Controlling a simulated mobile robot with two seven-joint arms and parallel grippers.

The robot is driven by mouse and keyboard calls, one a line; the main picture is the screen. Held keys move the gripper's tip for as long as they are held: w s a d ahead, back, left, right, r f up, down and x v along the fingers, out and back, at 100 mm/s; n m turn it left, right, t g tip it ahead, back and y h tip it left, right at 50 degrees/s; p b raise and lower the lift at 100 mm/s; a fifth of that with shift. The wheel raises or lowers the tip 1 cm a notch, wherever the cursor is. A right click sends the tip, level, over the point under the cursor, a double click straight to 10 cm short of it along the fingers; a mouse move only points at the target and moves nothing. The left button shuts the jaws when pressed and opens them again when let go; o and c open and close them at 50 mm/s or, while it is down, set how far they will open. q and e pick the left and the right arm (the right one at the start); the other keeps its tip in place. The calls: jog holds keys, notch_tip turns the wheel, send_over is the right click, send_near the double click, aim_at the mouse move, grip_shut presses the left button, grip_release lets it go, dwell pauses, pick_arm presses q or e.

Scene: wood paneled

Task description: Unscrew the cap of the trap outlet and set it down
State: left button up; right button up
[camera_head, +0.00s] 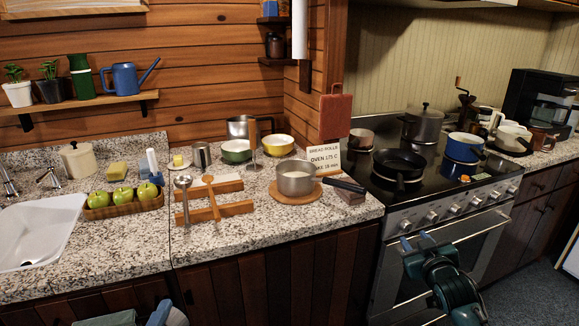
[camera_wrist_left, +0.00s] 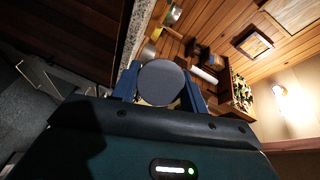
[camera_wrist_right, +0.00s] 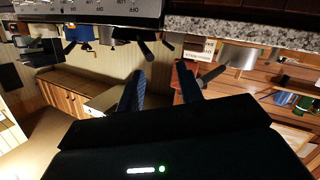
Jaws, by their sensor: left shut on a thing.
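My left gripper (camera_wrist_left: 161,76) is shut on a round, dark grey cap (camera_wrist_left: 161,86), whose flat face fills the space between the two blue fingers in the left wrist view. A paler part shows just below the cap's rim, too small to make out. In the head view, only a bit of my left gripper (camera_head: 164,314) shows at the bottom edge, low in front of the cabinet. The trap outlet cannot be made out in any view. My right gripper (camera_head: 417,242) is in front of the oven. Its fingers stand apart and empty in the right wrist view (camera_wrist_right: 160,77).
The granite counter (camera_head: 110,240) runs above my left gripper, with dark wooden cabinet fronts (camera_head: 270,285) under it. A white sink (camera_head: 40,225) is at the left. A saucepan (camera_head: 295,178) stands near the counter edge. The stove (camera_head: 440,205) is behind my right gripper.

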jog(key=s+a+f+g+y, duration=0.1)
jog(key=s+a+f, duration=0.3)
jog(key=s+f, duration=0.25)
jog(key=s+a+f+g+y, duration=0.1)
jog(key=s+a+f, duration=0.45)
jog(key=s, duration=0.25)
jog(key=s+a+f+g+y, duration=0.1)
jog(key=s+a+f, duration=0.1)
jog(key=s, duration=0.7)
jog(key=s+a+f+g+y, duration=0.1)
jog(key=s+a, duration=0.3)
jog(key=s, duration=0.6)
jog(key=shift+s+a+f+g, duration=0.3)
jog(key=shift+f+g, duration=0.3)
jog(key=shift+f, duration=0.25)
